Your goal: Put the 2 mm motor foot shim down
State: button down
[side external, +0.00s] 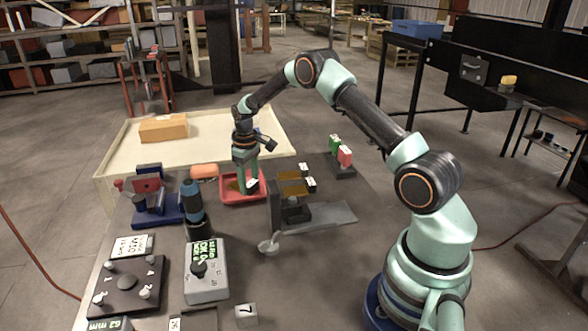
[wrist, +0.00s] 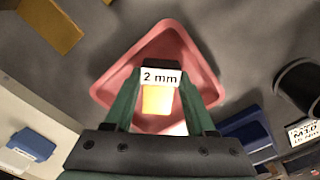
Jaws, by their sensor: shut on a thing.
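The 2 mm motor foot shim (wrist: 157,99) is a yellow-brass piece with a white "2 mm" label, seen in the wrist view between my fingertips. My gripper (wrist: 163,85) is shut on it. In the side view my gripper (side external: 247,184) points down at the red tray (side external: 243,200), with the shim's white label (side external: 253,183) showing by the fingers. The tray's red rim (wrist: 205,70) surrounds the shim in the wrist view. I cannot tell whether the shim touches the tray floor.
A stand with brass pieces (side external: 293,188) is close right of the tray. A blue-and-black tool (side external: 193,205) stands upright at the left, near a blue fixture (side external: 155,211). A grey meter box (side external: 207,272) is in front. A cardboard box (side external: 163,128) lies on the pale surface behind.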

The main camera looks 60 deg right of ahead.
jog(key=shift+f, duration=0.15)
jog(key=c, duration=0.5)
grip_release()
